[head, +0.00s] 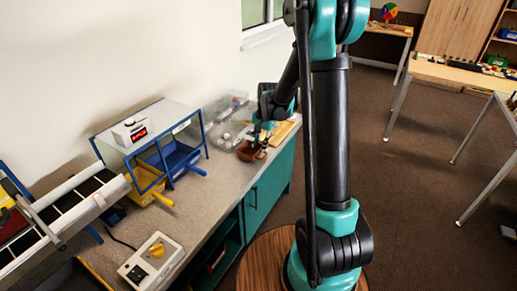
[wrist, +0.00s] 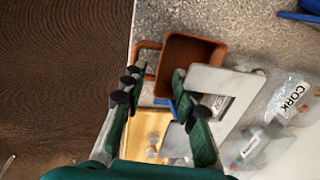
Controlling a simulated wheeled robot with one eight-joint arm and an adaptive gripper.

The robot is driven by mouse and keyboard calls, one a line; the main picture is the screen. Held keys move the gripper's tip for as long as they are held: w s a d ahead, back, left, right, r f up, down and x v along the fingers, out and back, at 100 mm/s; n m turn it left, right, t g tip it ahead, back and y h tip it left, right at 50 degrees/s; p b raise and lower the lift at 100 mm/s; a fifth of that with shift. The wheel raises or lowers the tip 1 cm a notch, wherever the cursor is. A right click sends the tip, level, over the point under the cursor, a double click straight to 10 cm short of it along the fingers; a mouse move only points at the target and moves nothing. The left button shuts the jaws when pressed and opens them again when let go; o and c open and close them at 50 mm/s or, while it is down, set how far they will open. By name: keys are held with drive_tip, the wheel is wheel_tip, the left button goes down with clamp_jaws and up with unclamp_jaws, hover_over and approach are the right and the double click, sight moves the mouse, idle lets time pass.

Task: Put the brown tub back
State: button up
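The brown tub (head: 248,153) is at the counter's far end in the head view, right under my gripper (head: 262,134). In the wrist view the tub (wrist: 186,62) is an open, square-mouthed tub and looks empty. Its loop handle (wrist: 143,44) sticks out to the left. My gripper (wrist: 157,88) has its fingers spread apart, with the tub's near-left corner and handle end close to the fingertips. The left fingertip overlaps the handle's lower end; I cannot tell if it touches. The right finger covers part of the tub's near side.
A light wooden board (wrist: 146,128) with small metal pieces lies below the fingers. A grey-white plate (wrist: 225,82) and clear bags, one marked CORK (wrist: 292,97), are to the right. A blue-framed stand (head: 155,140) holds blue and yellow drawers. The counter's edge drops to the floor.

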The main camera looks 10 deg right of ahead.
wheel_tip(320, 180, up, 9)
drive_tip(key=s+d, duration=0.1)
drive_tip(key=s+d+f+n+t, duration=0.1)
drive_tip(key=s+d+f+n, duration=0.1)
drive_tip(key=s, duration=1)
drive_tip(key=s+d+f+n+t+h, duration=0.1)
drive_tip(key=s+d+n, duration=0.4)
drive_tip(key=s, duration=0.8)
wheel_tip(320, 180, down, 2)
drive_tip(key=shift+s+d+f+t, duration=0.2)
drive_tip(key=shift+d+t, duration=0.4)
drive_tip(key=shift+d, duration=0.5)
